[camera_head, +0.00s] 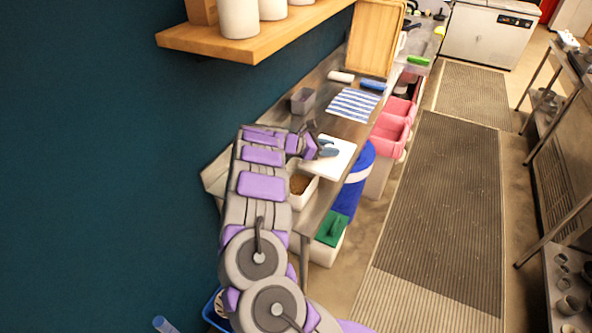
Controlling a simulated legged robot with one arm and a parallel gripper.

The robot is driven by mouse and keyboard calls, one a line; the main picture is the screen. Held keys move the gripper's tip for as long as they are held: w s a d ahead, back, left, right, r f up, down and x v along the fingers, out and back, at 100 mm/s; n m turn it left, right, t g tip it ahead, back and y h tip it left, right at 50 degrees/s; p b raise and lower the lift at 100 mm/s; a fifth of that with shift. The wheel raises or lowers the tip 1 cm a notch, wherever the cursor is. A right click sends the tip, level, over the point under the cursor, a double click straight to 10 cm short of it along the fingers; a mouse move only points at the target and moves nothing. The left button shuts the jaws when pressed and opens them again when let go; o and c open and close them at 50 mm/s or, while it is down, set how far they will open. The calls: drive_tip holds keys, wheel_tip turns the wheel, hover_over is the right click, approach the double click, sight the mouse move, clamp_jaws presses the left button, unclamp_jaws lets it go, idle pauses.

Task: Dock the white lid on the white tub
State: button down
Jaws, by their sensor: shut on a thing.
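The white tub (305,194) stands at the near end of the metal counter, with brown contents showing inside. My arm hides its left part. The white lid (341,164) is a flat square plate with a blue-grey handle on top. It is just beyond the tub, towards the counter's right edge. My gripper (318,149) is at the left side of the lid, shut on its handle. The lid looks apart from the tub's opening; I cannot tell whether it is raised or touches the counter.
A blue-and-white striped cloth (354,104) and a small grey container (303,100) are farther along the counter. A wooden shelf (270,40) hangs at upper left. Pink bins (390,128), a blue bin (352,190) and a green-topped box (331,230) stand beside the counter. The matted aisle (440,220) is clear.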

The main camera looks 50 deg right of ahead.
drive_tip(key=w+a, duration=0.1)
drive_tip(key=a, duration=0.1)
drive_tip(key=w+a, duration=0.1)
drive_tip(key=a, duration=0.2)
drive_tip(key=w+a+f, duration=0.1)
drive_tip(key=a, duration=0.1)
drive_tip(key=shift+w+a+b, duration=0.25)
drive_tip(key=shift+w+b, duration=0.05)
drive_tip(key=shift+b, duration=0.1)
drive_tip(key=shift+w+a+f, duration=0.25)
drive_tip(key=shift+w+a, duration=0.25)
drive_tip(key=shift+w, duration=0.05)
drive_tip(key=f, duration=0.1)
drive_tip(key=a+f, duration=0.1)
drive_tip(key=a+f+b, duration=0.1)
drive_tip(key=shift+w+f, duration=0.15)
drive_tip(key=shift+w, duration=0.1)
drive_tip(key=c, duration=0.9)
unclamp_jaws()
drive_tip(key=shift+d+f, duration=0.1)
drive_tip(key=shift+d, duration=0.3)
drive_tip(key=shift+o, duration=0.6)
drive_tip(key=shift+a, duration=0.2)
drive_tip(key=shift+a+r, duration=0.2)
drive_tip(key=shift+a, duration=0.25)
drive_tip(key=p+v, duration=0.1)
drive_tip(key=v, duration=1)
drive_tip(key=shift+w+a, duration=0.15)
drive_tip(key=shift+a, duration=0.05)
